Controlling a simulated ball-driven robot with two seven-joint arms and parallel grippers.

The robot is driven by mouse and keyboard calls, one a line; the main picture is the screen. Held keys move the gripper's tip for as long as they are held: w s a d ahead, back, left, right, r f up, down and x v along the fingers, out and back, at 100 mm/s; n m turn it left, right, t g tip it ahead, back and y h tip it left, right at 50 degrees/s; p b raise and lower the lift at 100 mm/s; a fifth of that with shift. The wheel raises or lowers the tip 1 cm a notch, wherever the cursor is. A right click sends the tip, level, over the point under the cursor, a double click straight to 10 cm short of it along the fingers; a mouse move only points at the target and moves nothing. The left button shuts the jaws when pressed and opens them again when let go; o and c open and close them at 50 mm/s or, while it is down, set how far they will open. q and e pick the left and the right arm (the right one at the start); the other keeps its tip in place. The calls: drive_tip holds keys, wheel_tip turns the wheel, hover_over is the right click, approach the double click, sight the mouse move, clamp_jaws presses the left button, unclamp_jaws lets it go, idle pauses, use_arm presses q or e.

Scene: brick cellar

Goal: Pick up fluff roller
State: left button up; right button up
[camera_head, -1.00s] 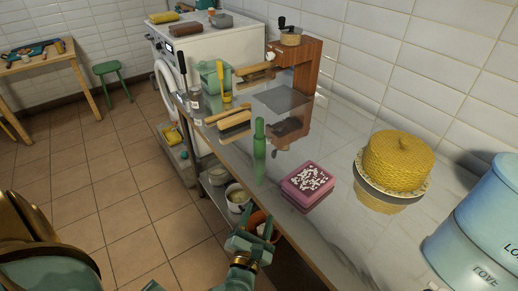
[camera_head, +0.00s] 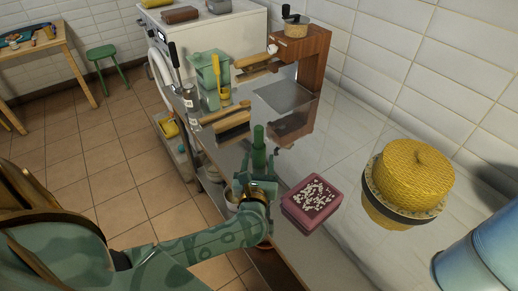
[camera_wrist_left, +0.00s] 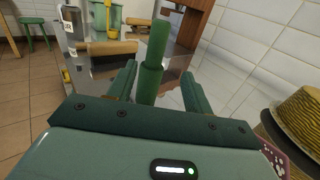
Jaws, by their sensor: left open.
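A slim green upright cylinder (camera_head: 258,152) with a narrower top stands on the counter; it looks to be the fluff roller. It also shows in the left wrist view (camera_wrist_left: 151,70). My left gripper (camera_head: 257,184) is open at the near side of the cylinder, low around its lower part in the picture. In the left wrist view my two fingers (camera_wrist_left: 159,76) stand one on each side of it, with gaps on both sides. The gripper hides the cylinder's foot. My right gripper is not in view.
A pink box with white bits (camera_head: 311,199) lies close right of the gripper. A yellow woven cake cover (camera_head: 411,178) and a blue tin (camera_head: 490,262) stand farther right. Behind are a wooden-handled brush (camera_head: 233,122), a wooden stand (camera_head: 314,70) and a green container (camera_head: 208,70).

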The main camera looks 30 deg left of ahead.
sight(258, 144)
use_arm(q)
drive_tip(key=x, duration=0.4)
drive_tip(key=shift+f, duration=0.1)
drive_tip(key=x, duration=0.5)
drive_tip(key=shift+s+a+f+b, duration=0.15)
drive_tip(key=shift+a+b, duration=0.2)
drive_tip(key=shift+a, duration=0.05)
drive_tip(key=c, duration=0.9)
